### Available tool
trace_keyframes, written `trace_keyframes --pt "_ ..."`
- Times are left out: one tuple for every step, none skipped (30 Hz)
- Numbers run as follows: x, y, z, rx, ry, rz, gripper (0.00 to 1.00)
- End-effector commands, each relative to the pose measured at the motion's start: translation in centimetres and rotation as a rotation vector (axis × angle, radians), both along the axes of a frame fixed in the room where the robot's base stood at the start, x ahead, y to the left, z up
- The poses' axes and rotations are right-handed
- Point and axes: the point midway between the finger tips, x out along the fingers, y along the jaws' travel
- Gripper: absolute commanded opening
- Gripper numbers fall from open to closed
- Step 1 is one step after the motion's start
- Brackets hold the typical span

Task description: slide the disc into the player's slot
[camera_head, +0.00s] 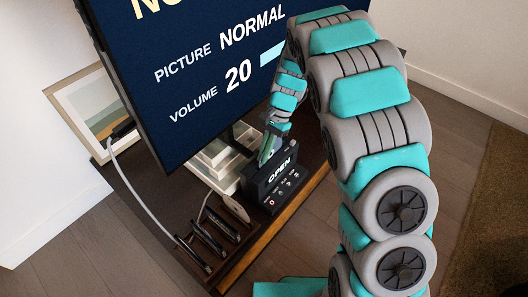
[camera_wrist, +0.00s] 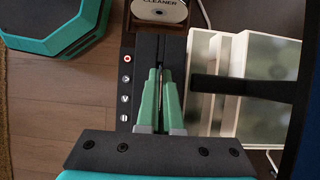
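The player (camera_head: 279,179) is a black box on the low stand, its front display reading "OPEN" above a row of buttons. In the wrist view the player (camera_wrist: 146,50) lies under my gripper, with a dark slot line running along its top. My gripper (camera_wrist: 160,72) has its green fingers nearly together, with a thin brownish edge between them, the disc (camera_wrist: 160,82) seen edge-on. The fingertips are over the player's slot line; the fingers hide most of the disc, and I cannot tell how deep it sits. In the head view my gripper (camera_head: 266,158) is right above the player.
A "CLEANER" disc (camera_wrist: 160,10) lies in the wooden stand beside the player. A rack with dark upright cases (camera_head: 207,238) stands at the front left. Pale stacked boxes (camera_head: 213,158) are behind the player, below the large screen (camera_head: 190,70). A framed picture (camera_head: 90,108) leans at left.

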Motion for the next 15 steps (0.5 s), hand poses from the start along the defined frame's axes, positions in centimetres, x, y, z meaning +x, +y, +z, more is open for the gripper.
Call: trace_keyframes --pt "0.0 0.0 -0.1 0.0 0.0 0.0 0.0" --pt "0.0 0.0 -0.2 0.0 0.0 0.0 0.0" --pt "0.0 0.0 -0.3 0.0 0.0 0.0 0.0" --pt "0.0 0.0 -0.4 0.0 0.0 0.0 0.0" --pt "0.0 0.0 -0.4 0.0 0.0 0.0 0.0" --pt "0.0 0.0 -0.5 0.0 0.0 0.0 0.0" --pt "0.0 0.0 -0.6 0.0 0.0 0.0 0.0" --pt "0.0 0.0 -0.7 0.0 0.0 0.0 0.0" --pt "0.0 0.0 -0.8 0.0 0.0 0.0 0.0" --pt "0.0 0.0 -0.8 0.0 0.0 0.0 0.0" --pt "0.0 0.0 -0.9 0.0 0.0 0.0 0.0" --pt "0.0 0.0 -1.0 0.0 0.0 0.0 0.0" --pt "0.0 0.0 -1.1 0.0 0.0 0.0 0.0" --pt "0.0 0.0 -1.1 0.0 0.0 0.0 0.0" --pt "0.0 0.0 -1.2 0.0 0.0 0.0 0.0"
